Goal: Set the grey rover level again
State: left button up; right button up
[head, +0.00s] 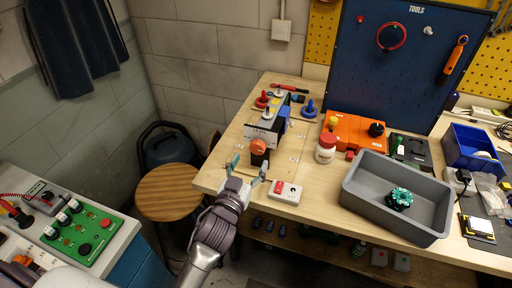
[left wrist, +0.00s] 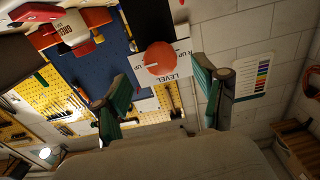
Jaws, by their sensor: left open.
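A dark grey boxy unit (head: 270,125), which may be the grey rover, stands near the table's left end. Its front has a white plate and a round orange-red knob (head: 259,147). In the left wrist view the knob (left wrist: 160,58) sits against the white plate, with upside-down lettering including "UP" and "LEVEL". My left gripper (head: 247,172) is open and empty at the table's left front edge, just in front of the knob. Its green fingers show apart in the left wrist view (left wrist: 161,92), with the knob beyond them. I cannot tell the rover's tilt. My right gripper is out of view.
A white box (head: 285,192) with a red button lies right of the gripper. A wooden stool (head: 168,192) stands left.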

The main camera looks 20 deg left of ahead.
aim_at(256, 150)
pick_arm(q)
jog(key=w, duration=0.5)
jog(key=shift+w+d+p, duration=0.1)
jog(key=shift+w+p, duration=0.15)
jog(key=shift+p, duration=0.1)
grip_shut()
